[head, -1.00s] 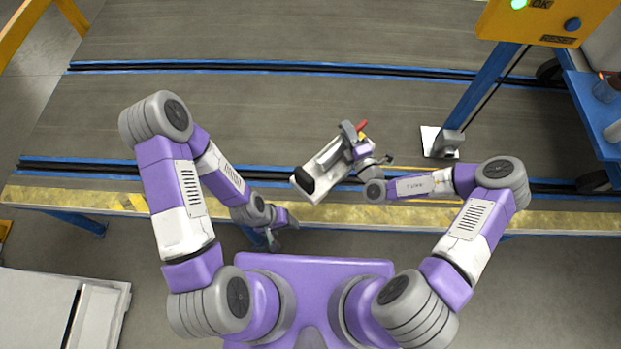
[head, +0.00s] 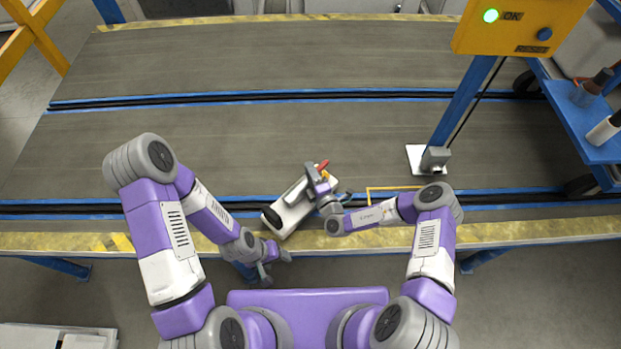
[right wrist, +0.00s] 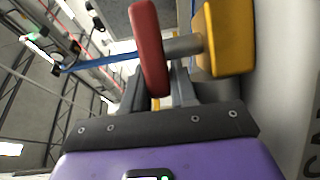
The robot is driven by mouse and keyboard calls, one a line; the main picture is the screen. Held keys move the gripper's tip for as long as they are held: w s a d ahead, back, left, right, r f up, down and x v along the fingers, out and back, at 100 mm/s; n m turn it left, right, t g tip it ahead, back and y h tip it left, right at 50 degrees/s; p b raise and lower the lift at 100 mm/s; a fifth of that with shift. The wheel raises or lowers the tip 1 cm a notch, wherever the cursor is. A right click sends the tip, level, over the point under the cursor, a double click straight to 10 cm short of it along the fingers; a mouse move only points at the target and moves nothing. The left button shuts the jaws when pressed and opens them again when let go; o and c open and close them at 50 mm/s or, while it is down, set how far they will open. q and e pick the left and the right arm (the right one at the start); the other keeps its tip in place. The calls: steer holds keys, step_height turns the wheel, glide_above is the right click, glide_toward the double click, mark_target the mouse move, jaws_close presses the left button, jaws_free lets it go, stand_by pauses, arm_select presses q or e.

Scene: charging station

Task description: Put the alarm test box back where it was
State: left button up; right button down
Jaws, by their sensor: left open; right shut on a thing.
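The alarm test box (head: 290,215), a long white case with a black end and red and yellow parts at its far end, is tilted at a slant over the front edge of the belt table. My right gripper (head: 319,182) is shut on it near the red part. The right wrist view shows a red disc (right wrist: 149,50) and a yellow block (right wrist: 228,38) joined by a grey shaft, close before the fingers. My left gripper (head: 273,265) is open and empty, low in front of the table edge. A yellow outline (head: 368,198) marks the belt surface right of the box.
A grey stand on a white plate (head: 415,155) is beside a blue post (head: 465,100), under a yellow panel (head: 520,25) with a green light. A blue cart (head: 580,120) with bottles stands at right. The belt (head: 250,145) is mostly clear.

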step_height(320, 180, down, 2)
steer(key=shift+f+b, duration=0.25)
steer(key=shift+b, duration=0.15)
steer(key=shift+r, duration=0.1)
steer(key=c, duration=0.9)
jaws_free()
steer(key=p+v, duration=0.3)
steer(key=v, duration=0.9)
steer(key=shift+a, duration=0.1)
